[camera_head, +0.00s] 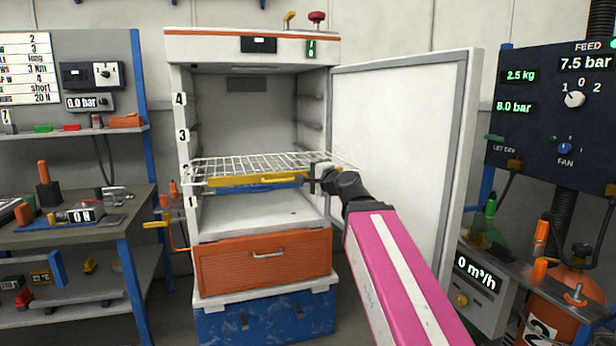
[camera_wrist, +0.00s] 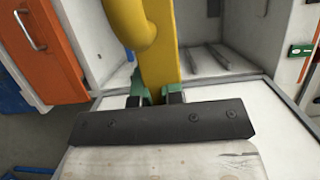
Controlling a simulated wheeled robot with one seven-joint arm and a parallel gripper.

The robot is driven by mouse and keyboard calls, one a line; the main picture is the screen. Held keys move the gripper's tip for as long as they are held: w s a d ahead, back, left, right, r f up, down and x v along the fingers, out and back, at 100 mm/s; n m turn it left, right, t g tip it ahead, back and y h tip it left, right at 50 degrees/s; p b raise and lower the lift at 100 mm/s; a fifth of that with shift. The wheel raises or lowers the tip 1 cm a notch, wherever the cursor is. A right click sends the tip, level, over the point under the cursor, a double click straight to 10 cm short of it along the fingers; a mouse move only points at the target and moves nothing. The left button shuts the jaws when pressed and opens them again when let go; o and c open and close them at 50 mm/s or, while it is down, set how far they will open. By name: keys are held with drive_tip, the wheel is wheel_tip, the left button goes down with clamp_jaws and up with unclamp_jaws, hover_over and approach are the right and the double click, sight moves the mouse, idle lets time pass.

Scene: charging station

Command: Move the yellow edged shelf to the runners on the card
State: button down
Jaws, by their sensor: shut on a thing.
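The yellow edged shelf is a white wire rack (camera_head: 250,165) with a yellow front bar and handle (camera_head: 252,180). It lies across the cabinet mouth, near the mostly covered 2 mark, and its wires reach past the opening's sides. My gripper (camera_head: 324,174) is shut on the yellow bar at its right end; the wrist view shows the yellow bar (camera_wrist: 160,65) between green-tipped fingers (camera_wrist: 155,97). The runners (camera_head: 312,125) show on the cabinet's right inner wall; marks 4, 3 and 1 are readable on the left post. The card (camera_head: 28,68) is cut off at the left; its top row reads 2.
The open cabinet door (camera_head: 405,150) stands right of the opening, close to my arm. A blue bar (camera_head: 265,187) shows just under the yellow one. An orange drawer (camera_head: 262,262) is below the cabinet chamber. A bench (camera_head: 90,225) stands left and a dark control panel (camera_head: 550,125) right.

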drive_tip(key=shift+r, duration=1)
